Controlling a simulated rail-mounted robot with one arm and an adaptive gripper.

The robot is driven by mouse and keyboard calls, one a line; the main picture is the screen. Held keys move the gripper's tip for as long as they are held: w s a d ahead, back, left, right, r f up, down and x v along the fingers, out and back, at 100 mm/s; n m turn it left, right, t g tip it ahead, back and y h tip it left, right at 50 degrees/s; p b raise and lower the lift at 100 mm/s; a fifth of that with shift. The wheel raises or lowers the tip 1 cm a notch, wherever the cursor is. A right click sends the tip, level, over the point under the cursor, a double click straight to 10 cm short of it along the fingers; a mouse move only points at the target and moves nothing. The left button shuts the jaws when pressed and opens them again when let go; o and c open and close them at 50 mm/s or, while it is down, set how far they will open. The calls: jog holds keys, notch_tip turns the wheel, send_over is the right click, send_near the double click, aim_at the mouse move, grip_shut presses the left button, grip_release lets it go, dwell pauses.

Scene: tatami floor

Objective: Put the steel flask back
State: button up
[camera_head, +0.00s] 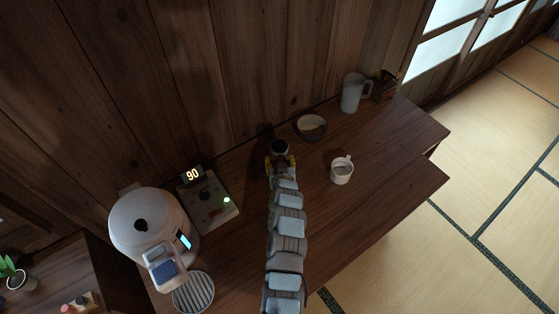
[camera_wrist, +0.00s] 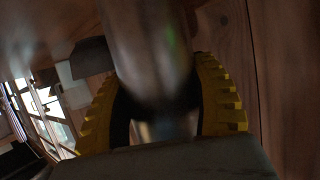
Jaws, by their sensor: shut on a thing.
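The steel flask shows in the wrist view as a blurred, shiny grey cylinder (camera_wrist: 150,50) between the yellow ridged fingers of my gripper (camera_wrist: 165,105). My gripper is shut on it. In the head view my gripper (camera_head: 281,163) is over the back part of the dark wooden counter (camera_head: 315,215), close to the wall. Only the flask's dark round top (camera_head: 279,146) shows there, just beyond the yellow fingers. My arm and gripper hide the rest. I cannot tell whether its base touches the counter.
Left of my gripper are a scale (camera_head: 212,205) with a lit "90" display (camera_head: 192,175), a large white appliance (camera_head: 140,222) and a round ribbed trivet (camera_head: 193,293). Right of it are a bowl (camera_head: 311,127), a white mug (camera_head: 342,171) and a pale pitcher (camera_head: 351,94). The counter's front right is clear.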

jog(key=o, duration=1.2)
jog(key=shift+f, duration=0.1)
jog(key=shift+o, duration=0.2)
